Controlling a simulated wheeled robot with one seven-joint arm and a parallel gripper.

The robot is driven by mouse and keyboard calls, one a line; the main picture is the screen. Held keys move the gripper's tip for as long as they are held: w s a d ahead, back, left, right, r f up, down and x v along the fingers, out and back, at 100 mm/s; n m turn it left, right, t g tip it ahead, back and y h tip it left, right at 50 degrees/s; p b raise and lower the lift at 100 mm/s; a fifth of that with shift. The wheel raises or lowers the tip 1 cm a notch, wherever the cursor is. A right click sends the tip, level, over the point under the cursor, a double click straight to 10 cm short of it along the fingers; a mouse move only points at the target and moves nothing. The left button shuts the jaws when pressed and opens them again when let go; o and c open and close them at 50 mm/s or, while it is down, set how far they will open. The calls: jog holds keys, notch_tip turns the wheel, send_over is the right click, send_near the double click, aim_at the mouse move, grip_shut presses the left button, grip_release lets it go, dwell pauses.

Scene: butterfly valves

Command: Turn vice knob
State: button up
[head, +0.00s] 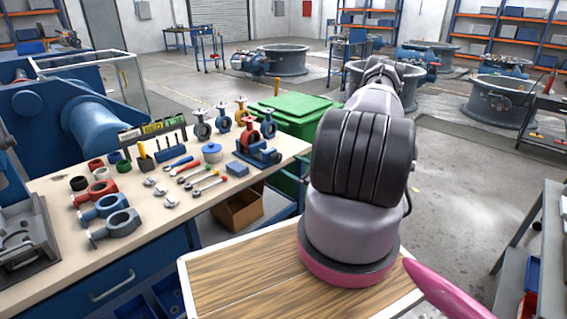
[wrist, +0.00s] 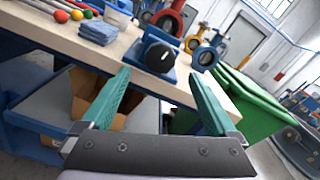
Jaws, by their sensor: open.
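The blue vice (head: 257,153) stands at the right front corner of the workbench, with its dark round knob (head: 275,158) facing outward. In the wrist view the vice's black knob (wrist: 160,57) has a small white mark and sits upper middle, just beyond the fingertips. My gripper (wrist: 159,77) shows two teal fingers spread apart with nothing between them. The knob lies ahead of the gap, apart from the fingers as far as I can tell. In the head view my gripper is hidden behind my arm.
The workbench (head: 150,225) carries butterfly valves, wrenches and screwdrivers (wrist: 72,14). A blue cloth-like block (wrist: 98,32) lies left of the vice. A green bin (head: 295,115) stands behind the bench. A cardboard box (head: 237,210) sits below the bench edge.

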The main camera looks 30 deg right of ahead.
jog(key=shift+v, duration=1.5)
jog(key=s+a+r+n+g+y, duration=0.15)
jog(key=a+r+n+g, duration=0.35)
jog(key=r, duration=0.5)
jog(key=s+a+r+n+g+y, duration=0.1)
jog(key=a+r+n+g+y, duration=0.3)
jog(key=a+r, duration=0.5)
jog(key=s+a+r+n+g+y, duration=0.1)
jog(key=a+r+n+g, duration=0.5)
jog(key=r, duration=0.5)
jog(key=s+a+r+n+t+h, duration=0.2)
jog(key=s+r+n+t+h, duration=0.3)
jog(key=s+r, duration=1.5)
jog(key=s+n+h, duration=0.1)
jog(key=n+h, duration=0.2)
jog(key=h, duration=0.2)
jog(key=shift+s+a, duration=0.2)
jog(key=shift+s, duration=0.2)
jog(key=shift+h, duration=0.35)
